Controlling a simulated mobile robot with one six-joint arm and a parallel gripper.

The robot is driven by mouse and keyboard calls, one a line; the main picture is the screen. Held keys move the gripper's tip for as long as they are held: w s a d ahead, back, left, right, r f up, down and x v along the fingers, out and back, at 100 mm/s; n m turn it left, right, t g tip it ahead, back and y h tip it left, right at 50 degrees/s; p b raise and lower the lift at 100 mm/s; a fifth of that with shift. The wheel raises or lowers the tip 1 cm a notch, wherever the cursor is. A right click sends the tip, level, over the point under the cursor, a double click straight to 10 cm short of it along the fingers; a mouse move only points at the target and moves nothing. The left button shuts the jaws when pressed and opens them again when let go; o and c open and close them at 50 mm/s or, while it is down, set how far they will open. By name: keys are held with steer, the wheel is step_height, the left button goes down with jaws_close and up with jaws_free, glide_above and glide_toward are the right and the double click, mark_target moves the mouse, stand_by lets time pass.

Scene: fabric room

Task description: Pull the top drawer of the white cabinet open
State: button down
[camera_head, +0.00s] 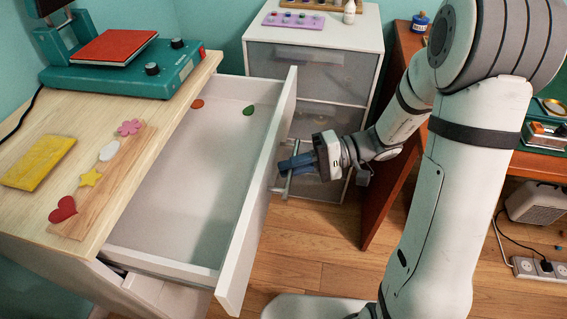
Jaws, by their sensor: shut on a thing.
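The white cabinet (135,290) stands at the left with a light wooden top. Its top drawer (262,200) is pulled far out, and its pale inside shows. The drawer's metal bar handle (290,180) is on its front panel. My gripper (291,163) is shut on the handle, with its dark blue fingers around the bar. The fingertips partly cover the handle. An orange piece (197,104) and a green piece (249,110) lie in the drawer near its back end.
On the cabinet top are a teal press (115,85), a yellow block (40,162) and a board (112,175) with felt shapes. A white unit with frosted drawers (312,75) stands behind. A reddish-brown desk (390,180) is at the right. Wooden floor shows between.

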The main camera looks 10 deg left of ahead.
steer(key=shift+w, duration=0.15)
steer(key=c, duration=1.7)
jaws_free()
steer(key=shift+w+a, duration=0.1)
steer(key=shift+c, duration=0.2)
steer(key=shift+o, duration=1.2)
